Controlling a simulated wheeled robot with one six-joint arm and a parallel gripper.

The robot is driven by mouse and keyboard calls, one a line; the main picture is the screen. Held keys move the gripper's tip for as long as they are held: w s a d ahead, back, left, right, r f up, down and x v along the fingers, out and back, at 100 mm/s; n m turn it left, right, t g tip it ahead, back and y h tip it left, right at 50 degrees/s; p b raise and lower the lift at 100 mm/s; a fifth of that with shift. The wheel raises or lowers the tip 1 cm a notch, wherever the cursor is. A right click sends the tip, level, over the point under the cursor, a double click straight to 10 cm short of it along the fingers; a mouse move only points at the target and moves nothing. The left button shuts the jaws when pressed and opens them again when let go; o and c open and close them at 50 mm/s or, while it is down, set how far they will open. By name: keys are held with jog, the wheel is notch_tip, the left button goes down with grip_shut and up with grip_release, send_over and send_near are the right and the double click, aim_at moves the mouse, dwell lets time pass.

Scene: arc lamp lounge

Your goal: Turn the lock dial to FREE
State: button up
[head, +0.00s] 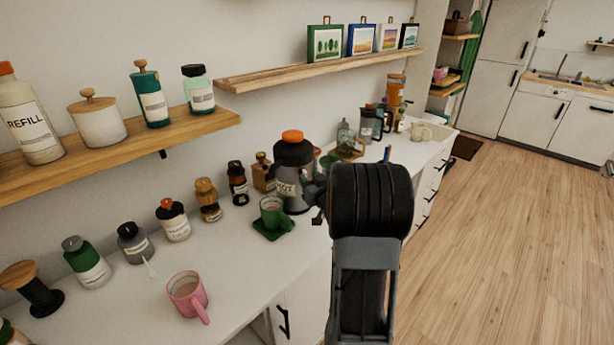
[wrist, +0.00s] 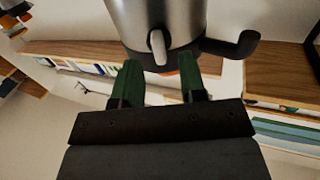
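A steel flask (head: 296,180) with a black top, an orange cap (head: 292,136) and a label reading "HOT" stands on the counter. A steel body with a rounded grey tab (wrist: 158,47) and a black handle (wrist: 236,45) fills the top of the wrist view; it seems to be this flask. I cannot tell which part is the lock dial, and no FREE mark is readable. My gripper (wrist: 160,72) is open, its two green fingers apart, with the tab between and just beyond the tips. Contact cannot be told. My wrist hides most of the gripper in the head view.
A green mug (head: 271,211) on a green coaster stands just left of the flask. A pink mug (head: 187,292) is nearer, with several jars along the wall. Two wooden shelves (head: 320,69) hang above. The floor (head: 500,230) at right is clear.

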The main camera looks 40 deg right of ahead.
jog(key=shift+w+d, duration=0.15)
jog(key=shift+w, duration=0.8)
grip_shut()
